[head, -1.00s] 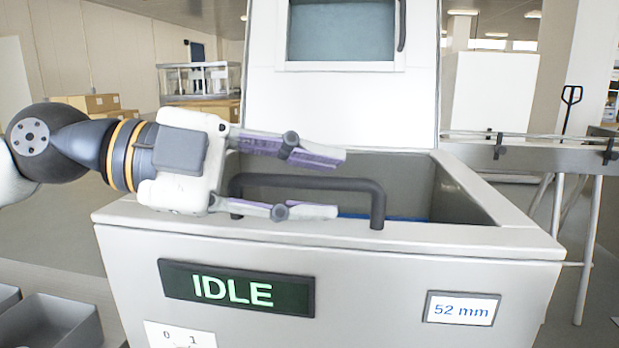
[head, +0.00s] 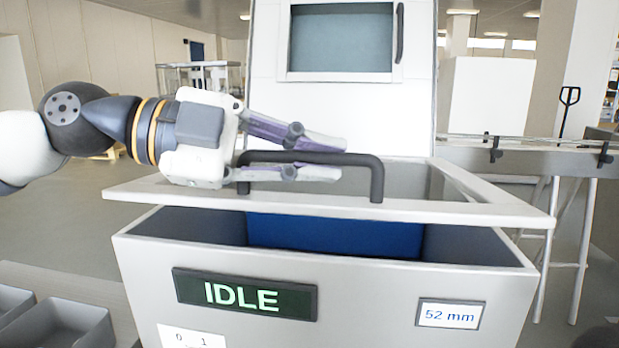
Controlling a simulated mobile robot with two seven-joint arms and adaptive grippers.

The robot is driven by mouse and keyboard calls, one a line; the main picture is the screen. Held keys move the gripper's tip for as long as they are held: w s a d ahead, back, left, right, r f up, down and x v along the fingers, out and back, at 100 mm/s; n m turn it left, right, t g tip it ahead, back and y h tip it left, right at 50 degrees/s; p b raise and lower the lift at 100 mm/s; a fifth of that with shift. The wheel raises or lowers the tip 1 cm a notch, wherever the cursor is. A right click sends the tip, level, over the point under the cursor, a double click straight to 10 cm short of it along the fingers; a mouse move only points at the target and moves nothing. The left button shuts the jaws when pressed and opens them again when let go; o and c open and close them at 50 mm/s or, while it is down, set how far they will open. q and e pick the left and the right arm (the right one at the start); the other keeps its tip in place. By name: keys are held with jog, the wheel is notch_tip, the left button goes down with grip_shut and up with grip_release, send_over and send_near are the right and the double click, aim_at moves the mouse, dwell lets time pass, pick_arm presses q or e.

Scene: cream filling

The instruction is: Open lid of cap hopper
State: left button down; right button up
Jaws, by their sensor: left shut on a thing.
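The cap hopper (head: 370,300) is a grey box with a green IDLE display and a "52 mm" label on its front. Blue shows inside the hopper through the gap. My left gripper (head: 338,160) is shut on the dark lid handle (head: 376,180), with one finger above the bar and one below. My right gripper is not in view.
A white machine panel with a window (head: 342,38) stands behind the hopper. A conveyor on legs (head: 545,155) is at the right. Grey bins (head: 60,325) sit at the lower left. Open floor lies to the left.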

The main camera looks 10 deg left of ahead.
pick_arm(q)
jog(key=w+r+n, duration=0.1)
jog(key=w+r, duration=0.3)
jog(key=r, duration=0.4)
jog(key=w+r+n+g+p, duration=0.1)
jog(key=w+r, duration=0.3)
jog(key=r, duration=0.4)
jog(key=shift+w+r+n+g+y, duration=0.2)
jog(key=shift+r+n+g+y, duration=0.1)
jog(key=shift+r+n+y, duration=0.15)
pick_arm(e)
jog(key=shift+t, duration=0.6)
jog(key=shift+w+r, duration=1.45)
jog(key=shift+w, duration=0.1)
pick_arm(q)
jog(key=shift+f, duration=0.1)
